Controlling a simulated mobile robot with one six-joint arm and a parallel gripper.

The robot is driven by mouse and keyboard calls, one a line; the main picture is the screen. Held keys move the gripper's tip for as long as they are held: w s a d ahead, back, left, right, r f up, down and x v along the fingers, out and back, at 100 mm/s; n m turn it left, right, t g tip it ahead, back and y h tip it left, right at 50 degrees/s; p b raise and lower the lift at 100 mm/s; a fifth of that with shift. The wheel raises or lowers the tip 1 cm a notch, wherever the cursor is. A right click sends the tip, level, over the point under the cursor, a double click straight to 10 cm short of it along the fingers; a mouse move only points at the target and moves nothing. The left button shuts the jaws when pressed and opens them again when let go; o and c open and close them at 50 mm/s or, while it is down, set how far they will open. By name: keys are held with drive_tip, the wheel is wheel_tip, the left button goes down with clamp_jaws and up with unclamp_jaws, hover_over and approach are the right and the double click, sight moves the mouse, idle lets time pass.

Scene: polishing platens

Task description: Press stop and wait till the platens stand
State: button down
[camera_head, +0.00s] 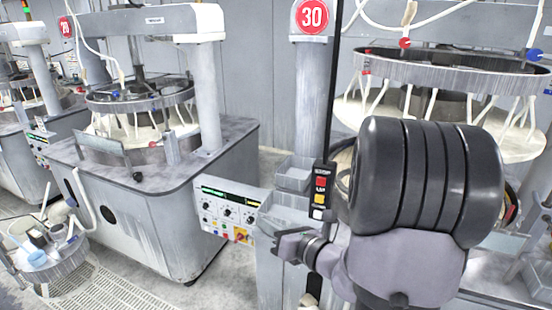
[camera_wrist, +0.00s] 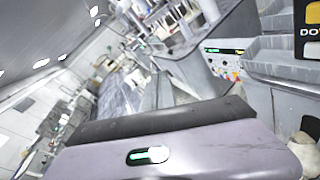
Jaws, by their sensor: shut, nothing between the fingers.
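A control panel (camera_head: 230,212) with green displays, knobs and buttons faces forward at the centre. A red button on a yellow square (camera_head: 241,236) sits low on its right part. The panel also shows in the wrist view (camera_wrist: 225,64), small. My gripper (camera_head: 280,243) is shut and empty, to the right of the red button in the picture; I cannot tell its distance from the panel. The left machine has a ring-shaped upper platen (camera_head: 140,97) over a pale lower one. The right machine's large upper platen ring (camera_head: 455,70) is partly hidden by my arm. Whether they turn cannot be told.
A black pendant (camera_head: 321,190) with red, yellow and white buttons hangs close to my arm; its yellow button shows in the wrist view (camera_wrist: 313,16). A grey bin (camera_head: 294,175) stands behind. A round cart (camera_head: 50,270) with bottles is at lower left. Floor between is clear.

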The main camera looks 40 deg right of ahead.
sight(321, 182)
drive_tip(key=s+d+m+h+p, duration=0.1)
drive_tip(key=s+d+m+h, duration=0.1)
drive_tip(key=d, duration=0.3)
drive_tip(key=s+d+r+m+h+p, duration=0.1)
drive_tip(key=s+d+m+h+p, duration=0.1)
drive_tip(key=d+m+h, duration=0.2)
drive_tip(key=shift+d+m+g, duration=0.3)
drive_tip(key=shift+d+m, duration=0.2)
drive_tip(key=shift+d, duration=0.55)
drive_tip(key=shift+d+r+p, duration=0.1)
drive_tip(key=shift+p, duration=0.2)
drive_tip(key=shift+w+d+p, duration=0.35)
drive_tip(key=shift+w+d, duration=0.35)
drive_tip(key=shift+d, duration=0.55)
drive_tip(key=shift+w+d+p, duration=0.4)
drive_tip(key=shift+w+d, duration=0.25)
drive_tip(key=shift+d, duration=0.65)
drive_tip(key=shift+w+d+p, duration=0.35)
drive_tip(key=shift+w+d, duration=0.35)
drive_tip(key=shift+d, duration=0.55)
drive_tip(key=shift+w+d, duration=0.2)
drive_tip(key=shift+d, duration=0.2)
drive_tip(key=shift+w+d, duration=0.2)
drive_tip(key=shift+d, duration=0.15)
drive_tip(key=shift+a, duration=0.1)
drive_tip(key=shift+s+a, duration=0.4)
drive_tip(key=shift+a, duration=0.3)
